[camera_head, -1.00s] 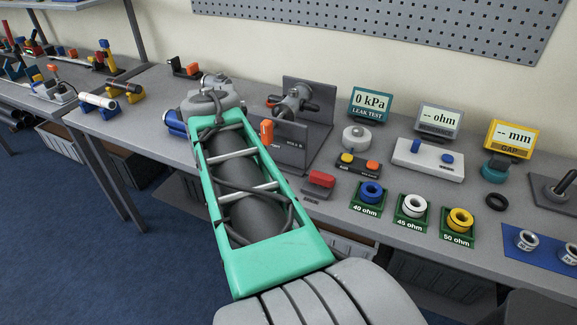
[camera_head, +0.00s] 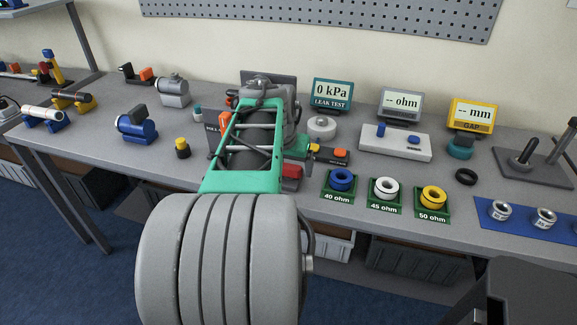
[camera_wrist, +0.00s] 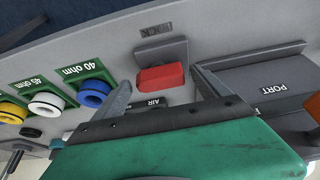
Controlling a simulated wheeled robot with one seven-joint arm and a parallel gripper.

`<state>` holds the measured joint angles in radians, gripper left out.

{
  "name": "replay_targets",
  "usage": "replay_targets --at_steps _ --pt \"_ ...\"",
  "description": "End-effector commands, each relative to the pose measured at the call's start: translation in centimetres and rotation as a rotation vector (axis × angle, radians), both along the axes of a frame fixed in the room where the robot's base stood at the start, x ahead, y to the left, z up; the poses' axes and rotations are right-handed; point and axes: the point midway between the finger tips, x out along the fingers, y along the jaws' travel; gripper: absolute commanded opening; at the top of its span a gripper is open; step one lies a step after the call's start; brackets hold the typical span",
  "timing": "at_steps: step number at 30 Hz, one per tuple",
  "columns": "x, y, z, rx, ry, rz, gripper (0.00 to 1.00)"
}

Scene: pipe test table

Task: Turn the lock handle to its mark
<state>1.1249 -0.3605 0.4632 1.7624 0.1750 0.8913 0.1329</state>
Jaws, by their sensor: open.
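The red lock handle (camera_wrist: 160,78) sits on a grey block beside a partly readable "LOCK" label (camera_wrist: 158,30) in the wrist view. My gripper (camera_wrist: 162,80) is open, its two dark fingers apart with the red handle framed between their tips. I cannot tell whether either finger touches it. In the head view the red handle (camera_head: 291,171) shows in part at the right edge of my green arm link. My fingers are mostly hidden there. I cannot make out the mark.
A grey block labelled PORT (camera_wrist: 280,88) stands close to the right finger. Ring stands marked 40 ohm (camera_head: 341,182), 45 ohm (camera_head: 385,190) and 50 ohm (camera_head: 433,199) lie to the right. An AIR button box (camera_head: 330,155) is behind. The leak display (camera_head: 331,95) reads 0 kPa.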

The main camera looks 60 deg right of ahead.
Motion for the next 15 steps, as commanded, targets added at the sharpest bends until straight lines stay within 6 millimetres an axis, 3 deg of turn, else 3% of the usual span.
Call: replay_targets --at_steps 3,15 --pt "0.01 0.01 0.03 0.000 0.000 0.001 0.85" --pt "0.03 0.03 0.04 0.000 0.000 0.001 0.53"
